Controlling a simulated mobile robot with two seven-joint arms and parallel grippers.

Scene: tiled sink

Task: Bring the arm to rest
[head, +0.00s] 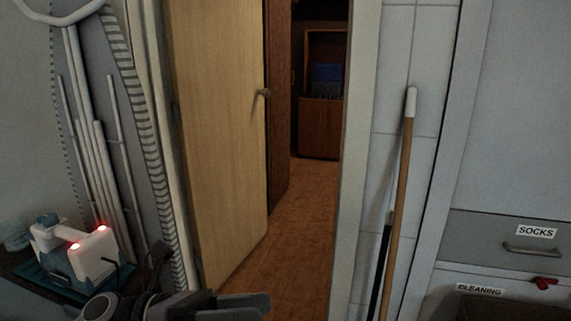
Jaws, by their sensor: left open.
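My left arm (105,306) comes in low at the bottom left of the head view. My left gripper (258,307) points right along the bottom edge, in front of the lower part of the wooden door. It is open, and I see nothing held in it. The lower part of the gripper is cut off by the frame edge. My right arm and gripper are not in view.
A wooden door (222,130) stands ajar, with clear floor (290,235) beyond. A broom handle (402,190) leans on the tiled wall. A white device (90,255) with red lights stands on a blue tray at left. A drawer labelled SOCKS (500,232) is at right.

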